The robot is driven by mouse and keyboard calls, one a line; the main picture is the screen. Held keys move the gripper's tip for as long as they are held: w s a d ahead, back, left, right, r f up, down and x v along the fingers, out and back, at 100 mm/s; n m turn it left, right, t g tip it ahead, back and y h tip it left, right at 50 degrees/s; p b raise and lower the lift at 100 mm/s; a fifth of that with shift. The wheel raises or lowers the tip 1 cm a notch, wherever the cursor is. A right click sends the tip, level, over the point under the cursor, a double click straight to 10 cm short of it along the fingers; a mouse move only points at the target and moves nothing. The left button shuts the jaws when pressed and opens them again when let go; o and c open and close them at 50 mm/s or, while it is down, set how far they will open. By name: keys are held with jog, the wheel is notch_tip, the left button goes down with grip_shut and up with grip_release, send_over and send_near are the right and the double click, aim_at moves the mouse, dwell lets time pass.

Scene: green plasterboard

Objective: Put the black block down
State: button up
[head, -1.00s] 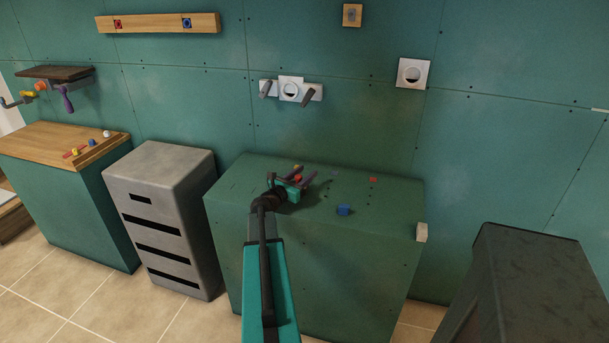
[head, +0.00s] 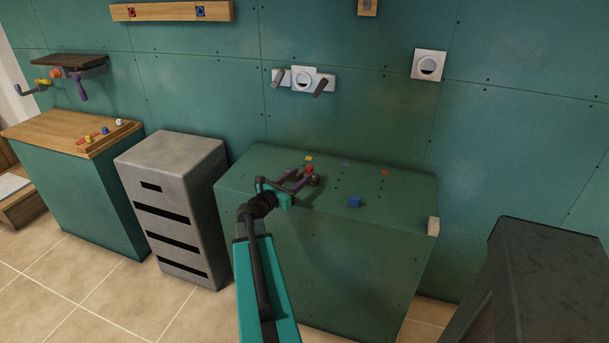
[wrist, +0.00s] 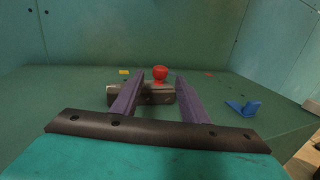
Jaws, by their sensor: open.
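The black block (wrist: 155,95) is a dark, elongated piece that appears to rest on the green bench top (head: 257,165). It lies crosswise at the ends of my fingers in the wrist view. A red knob (wrist: 160,73) shows at its far side; whether it joins the block I cannot tell. My gripper (wrist: 158,84) is open, with one purple finger to each side of the block's middle. In the head view my gripper (head: 306,180) is low over the bench's left half, and the block (head: 315,181) is partly hidden by the fingers.
A blue piece (head: 354,202) lies right of my gripper. Small yellow (head: 309,158) and red (head: 385,173) pieces are farther back. A pale block (head: 433,226) is at the bench's right edge. The green wall with white fittings (head: 303,79) rises behind. The bench's front is clear.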

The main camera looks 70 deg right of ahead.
jog(key=shift+v, duration=0.8)
jog(key=shift+r, duration=0.1)
